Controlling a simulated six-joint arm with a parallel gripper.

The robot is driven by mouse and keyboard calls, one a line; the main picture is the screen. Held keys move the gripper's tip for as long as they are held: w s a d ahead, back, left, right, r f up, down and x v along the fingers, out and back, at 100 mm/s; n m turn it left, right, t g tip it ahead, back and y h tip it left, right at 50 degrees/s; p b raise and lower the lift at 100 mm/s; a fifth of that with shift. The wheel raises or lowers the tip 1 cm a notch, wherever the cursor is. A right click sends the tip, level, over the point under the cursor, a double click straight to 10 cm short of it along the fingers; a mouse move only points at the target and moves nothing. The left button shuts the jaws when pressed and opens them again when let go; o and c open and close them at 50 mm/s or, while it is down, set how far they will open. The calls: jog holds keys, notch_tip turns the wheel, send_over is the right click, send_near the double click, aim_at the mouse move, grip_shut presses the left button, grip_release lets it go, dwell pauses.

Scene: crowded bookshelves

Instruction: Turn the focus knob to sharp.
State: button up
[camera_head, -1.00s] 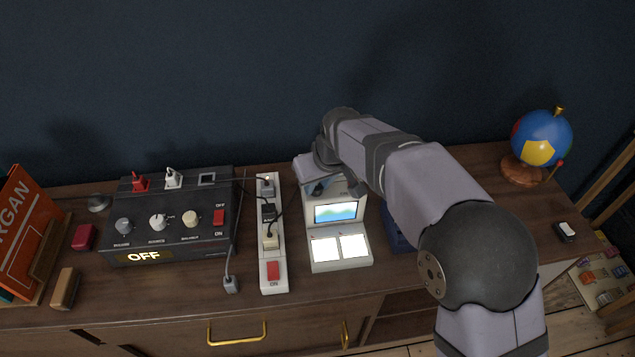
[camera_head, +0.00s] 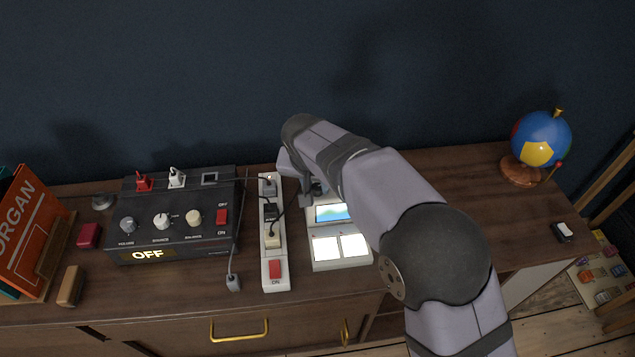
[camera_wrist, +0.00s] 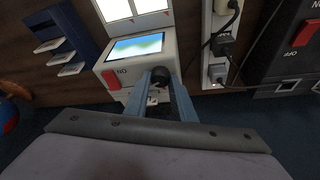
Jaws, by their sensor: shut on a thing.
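The white slide viewer (camera_head: 341,259) stands mid-desk, with a small screen (camera_head: 331,213) showing a blue and green picture and two lit white panels in front. The screen also shows in the wrist view (camera_wrist: 136,47); I cannot tell there how sharp the picture is. The dark, round focus knob (camera_wrist: 160,74) is on the viewer's back part, beside the screen. My gripper (camera_wrist: 161,82) has its two blue-grey fingers around the knob, one on each side, shut on it. In the head view my arm hides the knob and part of the screen.
A white power strip (camera_head: 274,248) with plugs and cables stands just left of the viewer. Left of it is a black control box (camera_head: 180,238) reading OFF. A blue slotted rack (camera_wrist: 58,40) is on the viewer's other side. A globe (camera_head: 541,140) stands far right.

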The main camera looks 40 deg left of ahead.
jog(key=m+h+p, duration=0.1)
jog(key=m+h, duration=0.1)
jog(key=m, duration=0.2)
jog(key=shift+a+m, duration=0.15)
jog(key=shift+m, duration=0.25)
dwell(0.4)
jog(key=o, duration=1)
jog(key=shift+b+v, duration=0.35)
jog(key=shift+v, duration=3.4)
jog(key=shift+s+f, duration=0.1)
